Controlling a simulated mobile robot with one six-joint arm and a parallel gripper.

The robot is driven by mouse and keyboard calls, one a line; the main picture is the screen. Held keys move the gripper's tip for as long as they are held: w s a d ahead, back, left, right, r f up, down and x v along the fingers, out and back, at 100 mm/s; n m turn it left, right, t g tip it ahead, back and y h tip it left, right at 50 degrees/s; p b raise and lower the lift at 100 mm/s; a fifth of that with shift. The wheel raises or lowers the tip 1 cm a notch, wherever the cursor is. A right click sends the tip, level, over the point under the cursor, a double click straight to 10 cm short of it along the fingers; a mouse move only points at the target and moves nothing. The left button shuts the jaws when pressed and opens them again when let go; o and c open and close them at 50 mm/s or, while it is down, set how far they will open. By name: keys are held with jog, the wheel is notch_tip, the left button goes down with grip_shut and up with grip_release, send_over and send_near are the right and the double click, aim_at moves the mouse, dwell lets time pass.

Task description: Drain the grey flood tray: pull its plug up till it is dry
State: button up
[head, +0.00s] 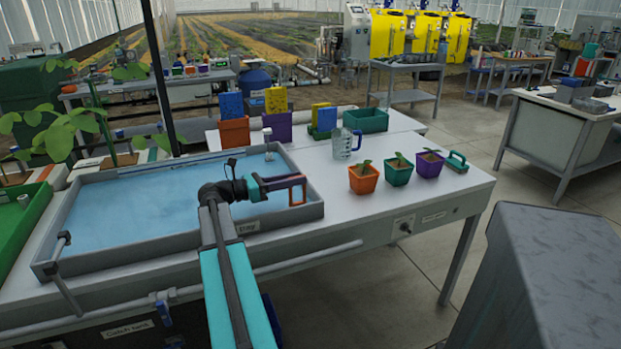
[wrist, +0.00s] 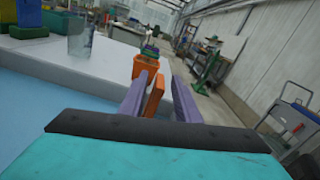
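The grey flood tray (head: 285,222) lies on the white bench and holds a wide sheet of blue water (head: 130,210). The water also fills the lower left of the wrist view (wrist: 35,125). A small pale upright piece (head: 268,134) stands at the tray's far right corner, with a small pale spot below it. I cannot tell for certain whether this is the plug. My gripper (head: 298,190) is above the tray's right side, apart from that corner and pointing right.
A clear jug (head: 346,144) and orange, green and purple potted seedlings (head: 363,180) stand right of the tray. A green-handled tool (head: 457,161) lies beyond them. The bench's right front is clear.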

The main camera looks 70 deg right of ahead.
jog(key=shift+x, duration=2.8)
grip_shut()
